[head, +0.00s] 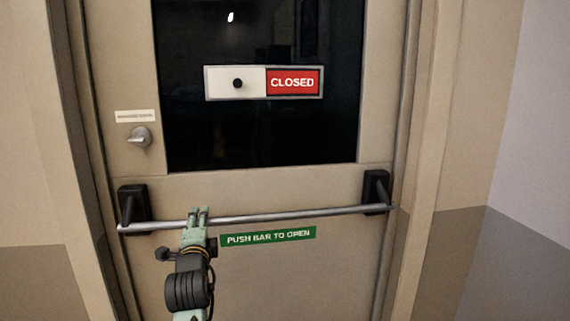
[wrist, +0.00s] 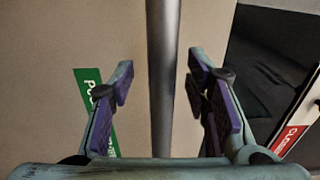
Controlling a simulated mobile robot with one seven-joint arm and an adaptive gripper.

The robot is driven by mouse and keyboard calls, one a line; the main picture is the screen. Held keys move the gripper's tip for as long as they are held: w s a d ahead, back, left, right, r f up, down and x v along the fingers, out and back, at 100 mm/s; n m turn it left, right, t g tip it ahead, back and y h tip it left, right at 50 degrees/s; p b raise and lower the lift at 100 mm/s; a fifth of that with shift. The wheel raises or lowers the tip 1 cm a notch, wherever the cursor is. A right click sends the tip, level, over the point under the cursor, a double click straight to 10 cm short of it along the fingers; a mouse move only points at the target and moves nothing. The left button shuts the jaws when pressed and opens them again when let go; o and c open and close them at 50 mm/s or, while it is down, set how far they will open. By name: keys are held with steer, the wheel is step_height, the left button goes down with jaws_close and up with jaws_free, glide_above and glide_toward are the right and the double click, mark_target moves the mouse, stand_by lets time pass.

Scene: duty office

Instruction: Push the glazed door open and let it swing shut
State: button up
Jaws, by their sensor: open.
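The glazed door (head: 300,195) is beige with a dark glass pane (head: 250,130) and stands shut in its frame. A metal push bar (head: 290,214) crosses it between two black brackets (head: 131,203). My gripper (head: 199,212) is at the bar, left of its middle. In the wrist view my gripper (wrist: 160,80) is open, its two fingers on either side of the bar (wrist: 162,60), with gaps to both. Whether any part touches the bar, I cannot tell. A green "PUSH BAR TO OPEN" label (head: 268,237) is below the bar, right of my gripper.
A sliding sign (head: 263,82) on the glass reads "CLOSED" on red. A thumb-turn lock (head: 140,138) sits on the left of the door under a small label (head: 135,116). The door frame (head: 430,150) and walls (head: 530,130) flank the door closely.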

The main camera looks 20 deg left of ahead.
steer(key=shift+w+a+f+b, duration=0.25)
steer(key=shift+w+a+f, duration=0.1)
steer(key=shift+w, duration=0.3)
steer(key=shift+w+a+f+b, duration=0.25)
steer(key=shift+w+a, duration=0.15)
steer(key=shift+w, duration=0.2)
steer(key=shift+w+a+f+b, duration=0.25)
steer(key=shift+w+a+f, duration=0.1)
steer(key=shift+w, duration=0.3)
